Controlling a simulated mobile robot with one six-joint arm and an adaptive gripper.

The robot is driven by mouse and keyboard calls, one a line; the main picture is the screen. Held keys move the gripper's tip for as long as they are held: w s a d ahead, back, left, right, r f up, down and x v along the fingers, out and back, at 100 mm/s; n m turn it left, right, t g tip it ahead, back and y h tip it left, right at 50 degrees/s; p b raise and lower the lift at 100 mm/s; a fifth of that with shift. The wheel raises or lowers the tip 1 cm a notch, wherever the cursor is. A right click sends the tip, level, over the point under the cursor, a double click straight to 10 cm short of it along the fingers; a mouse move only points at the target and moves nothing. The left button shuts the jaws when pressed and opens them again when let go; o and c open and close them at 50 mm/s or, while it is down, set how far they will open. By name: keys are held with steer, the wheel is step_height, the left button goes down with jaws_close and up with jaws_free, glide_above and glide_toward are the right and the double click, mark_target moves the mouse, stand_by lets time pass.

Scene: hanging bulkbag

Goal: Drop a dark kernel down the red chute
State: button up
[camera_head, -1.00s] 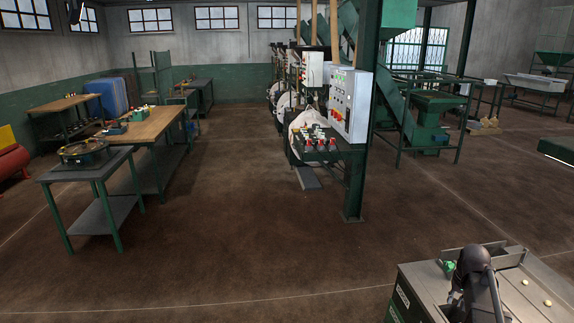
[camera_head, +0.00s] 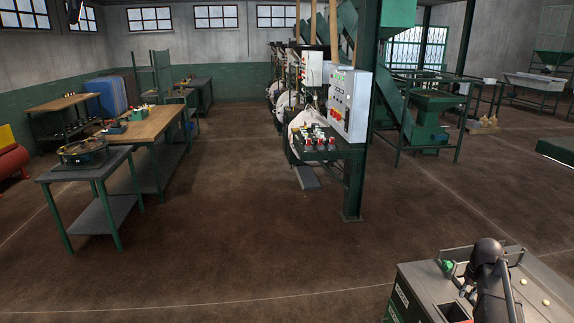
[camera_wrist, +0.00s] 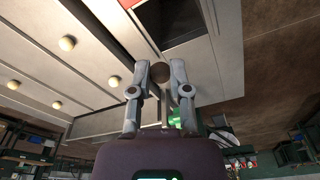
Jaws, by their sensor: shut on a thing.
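My gripper (camera_wrist: 160,73) is shut on a round dark brown kernel (camera_wrist: 160,71), held between the fingertips in the wrist view. Beyond the fingertips is a dark square opening (camera_wrist: 182,18) in the pale metal top. A red patch (camera_wrist: 130,3) shows at the top edge beside that opening; I cannot tell whether it is the red chute. A dark opening (camera_head: 453,312) also shows in the bench top in the head view, left of my arm.
Several pale kernels (camera_wrist: 67,43) lie apart on the grooved metal top; two show in the head view (camera_head: 523,282). A low raised edge (camera_head: 512,257) runs along the back of the bench. A green part (camera_head: 447,265) stands near its back left corner.

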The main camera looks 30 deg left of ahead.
steer(key=shift+f+b, duration=2.7)
steer(key=shift+f, duration=0.15)
steer(key=o, duration=0.7)
steer(key=shift+o, duration=0.2)
